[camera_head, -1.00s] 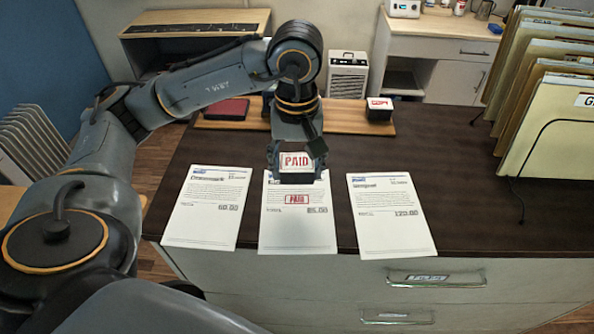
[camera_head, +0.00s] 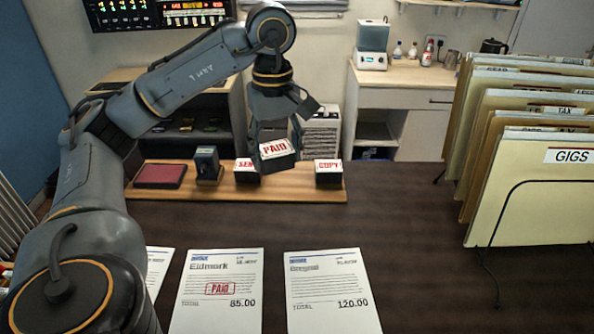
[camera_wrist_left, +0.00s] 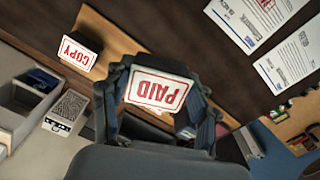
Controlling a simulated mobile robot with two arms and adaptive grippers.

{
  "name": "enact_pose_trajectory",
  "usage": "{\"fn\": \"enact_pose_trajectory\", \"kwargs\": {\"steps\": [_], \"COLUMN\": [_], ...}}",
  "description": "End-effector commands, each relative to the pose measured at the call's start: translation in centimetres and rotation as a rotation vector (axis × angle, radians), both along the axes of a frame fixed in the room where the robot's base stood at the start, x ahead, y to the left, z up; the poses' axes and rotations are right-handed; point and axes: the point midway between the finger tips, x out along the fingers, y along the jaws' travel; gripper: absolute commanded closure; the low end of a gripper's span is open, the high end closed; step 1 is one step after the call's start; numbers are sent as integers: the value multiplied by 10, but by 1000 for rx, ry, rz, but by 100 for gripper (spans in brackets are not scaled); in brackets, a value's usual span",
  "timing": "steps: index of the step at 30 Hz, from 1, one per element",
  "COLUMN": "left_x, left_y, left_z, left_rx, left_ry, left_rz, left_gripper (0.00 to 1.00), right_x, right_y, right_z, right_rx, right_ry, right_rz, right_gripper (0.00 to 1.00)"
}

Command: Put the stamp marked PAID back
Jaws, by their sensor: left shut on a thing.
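My left gripper (camera_head: 274,140) is shut on the stamp marked PAID (camera_head: 276,150), which has a white top with red letters. The stamp also shows between the fingers in the left wrist view (camera_wrist_left: 161,88). On the board, a partly hidden stamp with red letters (camera_head: 245,173) is left of the held stamp. The COPY stamp (camera_head: 328,174) is at the right end. My right gripper is not in view.
A red ink pad (camera_head: 160,175) and a dark stamp (camera_head: 207,164) stand on the board's left part. Invoices lie in front; the middle one (camera_head: 219,290) bears a red PAID mark. A folder rack (camera_head: 528,195) stands at the right. The dark desk between is clear.

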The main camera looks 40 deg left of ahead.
Motion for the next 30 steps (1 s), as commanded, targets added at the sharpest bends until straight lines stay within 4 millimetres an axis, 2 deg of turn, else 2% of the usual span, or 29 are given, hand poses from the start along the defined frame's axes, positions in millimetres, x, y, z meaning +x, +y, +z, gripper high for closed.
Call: {"fn": "enact_pose_trajectory", "kwargs": {"steps": [1, 3, 6, 8, 12, 15, 18, 21, 25, 30], "left_x": [11, 26, 47, 54, 69, 76, 80, 86, 84, 86], "left_y": [6, 15, 28, 33, 43, 46, 48, 53, 52, 52], "left_z": [-9, -16, -27, -37, -58, -67, -73, -83, -101, -112], "left_rx": [-4, -4, -4, -1, 0, 0, 0, 1, 2, 1], "left_ry": [6, 6, 6, 7, 6, 2, 1, 4, 6, 0], "left_rz": [2, 2, 1, 1, -1, -2, -2, -2, -4, -3], "left_gripper": [73, 73, 73, 73, 73, 73, 73, 73, 73, 73], "right_x": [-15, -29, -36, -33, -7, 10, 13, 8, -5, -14], "right_y": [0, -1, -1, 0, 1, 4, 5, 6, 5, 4], "right_z": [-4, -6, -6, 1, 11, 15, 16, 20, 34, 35], "right_rx": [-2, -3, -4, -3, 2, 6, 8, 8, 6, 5], "right_ry": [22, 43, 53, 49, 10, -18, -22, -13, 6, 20], "right_rz": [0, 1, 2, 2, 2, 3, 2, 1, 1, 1], "right_gripper": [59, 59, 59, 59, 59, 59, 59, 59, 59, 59]}}
